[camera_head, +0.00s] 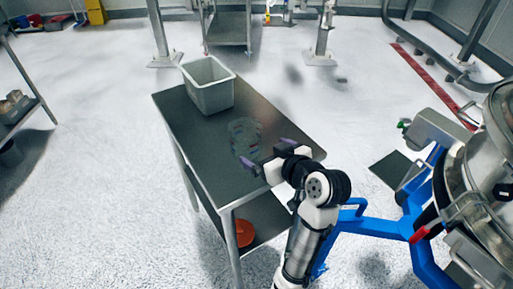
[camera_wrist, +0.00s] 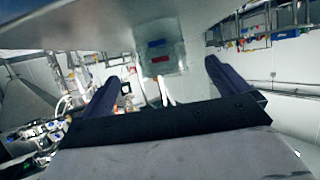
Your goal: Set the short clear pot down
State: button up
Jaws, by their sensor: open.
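The short clear pot (camera_head: 245,138) stands on the steel table (camera_head: 185,112), right of its middle. It is see-through, so its outline is faint. In the wrist view the clear pot (camera_wrist: 163,58) shows beyond the fingers, near the middle, with red and blue patches visible on or through it. My gripper (camera_head: 268,153) is open, its two purple fingers spread just to the near right of the pot. In the wrist view the fingers (camera_wrist: 161,74) are apart with nothing clamped between them. Whether a fingertip touches the pot I cannot tell.
A grey bin (camera_head: 209,88) stands at the table's far left end. An orange-red round object (camera_head: 243,232) lies on the lower shelf. A blue-framed machine (camera_head: 410,228) with a steel drum stands close on the right. The tabletop between bin and pot is clear.

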jog(key=shift+v, duration=1.45)
